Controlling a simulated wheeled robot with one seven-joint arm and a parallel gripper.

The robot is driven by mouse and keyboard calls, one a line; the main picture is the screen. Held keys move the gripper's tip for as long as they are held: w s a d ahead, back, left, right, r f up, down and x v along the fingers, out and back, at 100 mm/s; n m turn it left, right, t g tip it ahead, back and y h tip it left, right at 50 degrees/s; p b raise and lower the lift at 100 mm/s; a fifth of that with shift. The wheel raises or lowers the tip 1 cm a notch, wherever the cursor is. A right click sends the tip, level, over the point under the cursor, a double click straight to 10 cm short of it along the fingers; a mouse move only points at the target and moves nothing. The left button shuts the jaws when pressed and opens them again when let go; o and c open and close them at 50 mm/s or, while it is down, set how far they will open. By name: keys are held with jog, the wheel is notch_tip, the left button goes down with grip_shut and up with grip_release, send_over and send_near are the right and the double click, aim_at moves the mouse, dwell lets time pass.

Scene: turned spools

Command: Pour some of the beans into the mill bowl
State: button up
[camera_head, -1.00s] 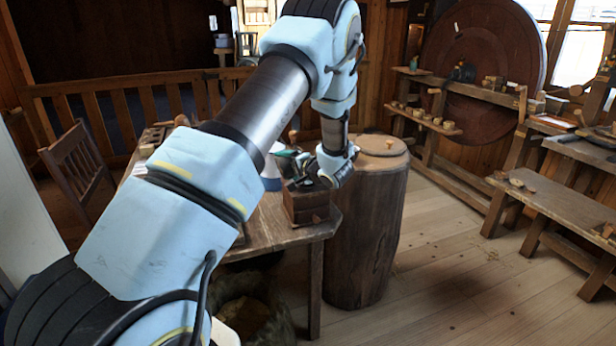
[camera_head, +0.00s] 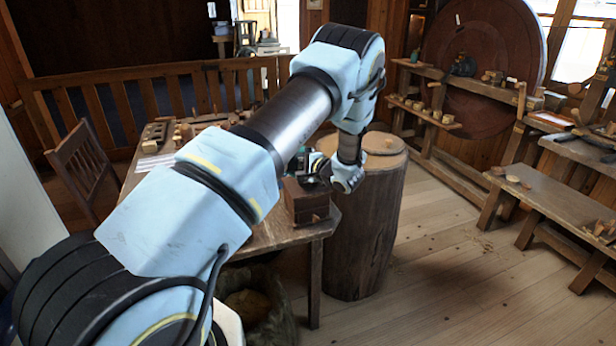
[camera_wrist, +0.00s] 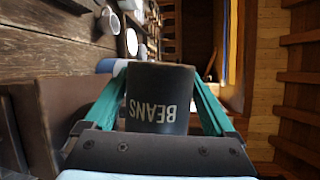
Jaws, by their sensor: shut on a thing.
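My gripper (camera_wrist: 160,112) is shut on the dark beans tin (camera_wrist: 158,88), with a teal finger on each side. Its BEANS lettering is upside down in the wrist view. The room stands sideways there, so the tin looks tipped well over. Its mouth and any beans are hidden. In the head view my gripper (camera_head: 312,172) is just above the brown wooden mill box (camera_head: 306,203) at the table's right corner. The arm partly covers it, and I cannot make out the mill bowl. A brown surface, perhaps the mill's side, is close at left in the wrist view.
The wooden table (camera_head: 262,240) carries a slotted block (camera_head: 157,133) and small pieces at its far left. A tall wooden stump (camera_head: 365,235) with a lid stands right beside the table. A chair (camera_head: 82,165) is at left. Pale cups or bowls (camera_wrist: 107,22) show beyond the tin.

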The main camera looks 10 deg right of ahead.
jog(key=shift+w+d+r+m+t+y, duration=0.1)
jog(key=shift+d+r+m+t+y, duration=0.25)
jog(key=shift+m, duration=0.35)
jog(key=shift+d+r+m+t+y, duration=0.15)
jog(key=shift+d+r+m+y, duration=0.2)
jog(key=shift+m, duration=0.35)
dwell(3.5)
